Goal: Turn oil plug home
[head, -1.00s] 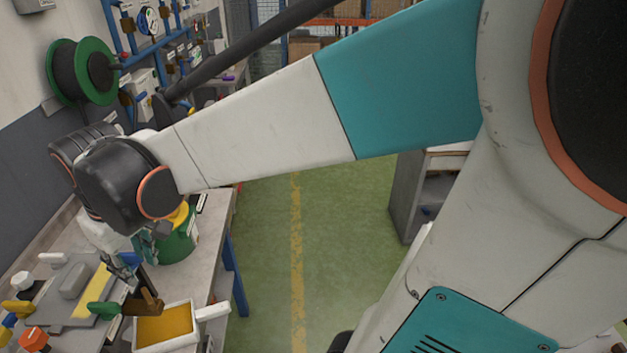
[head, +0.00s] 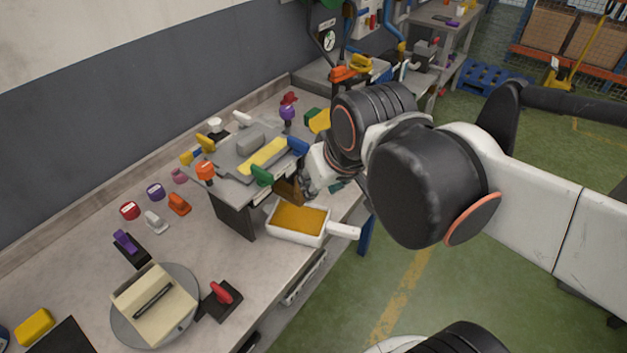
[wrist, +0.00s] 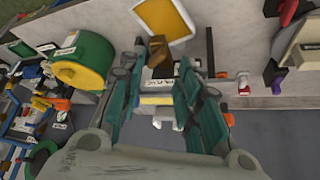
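No part reads clearly as the oil plug. A grey raised fixture (head: 235,150) with a yellow strip stands on the bench in the head view, with coloured handles around it. A green handle (head: 262,176) and a brown piece (head: 289,190) are on its near right side, above a white pan (head: 315,238) of amber content. The brown piece (wrist: 158,52) and the pan (wrist: 160,20) also show in the wrist view. My gripper (wrist: 160,75) is open, its fingers apart, with a labelled part beyond them. In the head view my gripper (head: 320,175) is beside the fixture's right side, partly hidden by my wrist.
Loose coloured knobs, such as a red one (head: 130,210), lie left of the fixture. A green-and-yellow container (wrist: 80,62) is close by in the wrist view.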

